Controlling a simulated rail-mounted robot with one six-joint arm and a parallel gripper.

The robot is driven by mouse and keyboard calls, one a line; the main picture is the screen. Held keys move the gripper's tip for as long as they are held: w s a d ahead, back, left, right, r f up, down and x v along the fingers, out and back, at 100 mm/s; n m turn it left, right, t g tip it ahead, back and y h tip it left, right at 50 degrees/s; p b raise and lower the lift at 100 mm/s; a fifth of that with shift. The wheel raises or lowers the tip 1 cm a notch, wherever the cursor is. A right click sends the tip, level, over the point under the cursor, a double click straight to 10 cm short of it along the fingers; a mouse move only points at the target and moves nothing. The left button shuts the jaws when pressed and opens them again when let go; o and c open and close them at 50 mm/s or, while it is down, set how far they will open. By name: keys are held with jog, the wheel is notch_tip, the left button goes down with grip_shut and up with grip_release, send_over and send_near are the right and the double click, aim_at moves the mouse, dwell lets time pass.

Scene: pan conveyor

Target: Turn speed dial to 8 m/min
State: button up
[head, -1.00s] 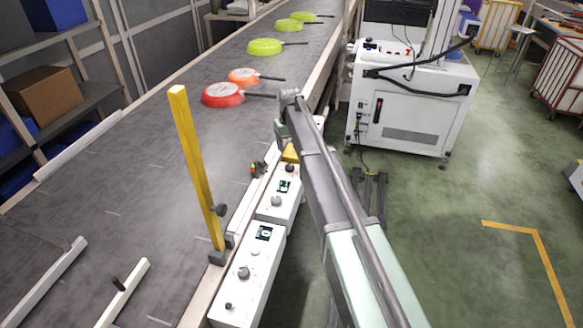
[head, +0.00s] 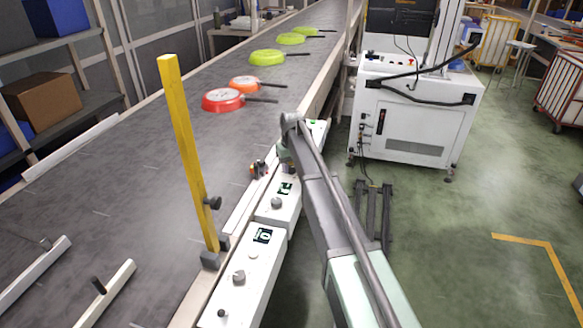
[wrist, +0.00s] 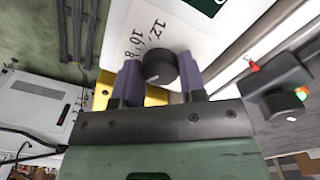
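In the wrist view the speed dial (wrist: 160,68) is a round black knob with a pale mark on its lower left side. Which number the dial points to cannot be told. In the head view my arm hides the fingers and this dial; a piece of a white panel (head: 319,131) shows beside the arm.
White control boxes with displays and knobs (head: 277,203) line the conveyor (head: 120,200). A yellow post (head: 185,150) stands at its edge. A sensor (wrist: 285,95) with coloured lights sits close right of my gripper. Red, orange and green pans (head: 222,100) lie on the belt. A white machine (head: 415,115) stands right.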

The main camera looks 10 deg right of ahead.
jog(key=shift+c, duration=0.9)
jog(key=shift+m, duration=0.3)
jog(key=m, duration=0.3)
jog(key=shift+m, duration=2.1)
jog(key=o, duration=0.9)
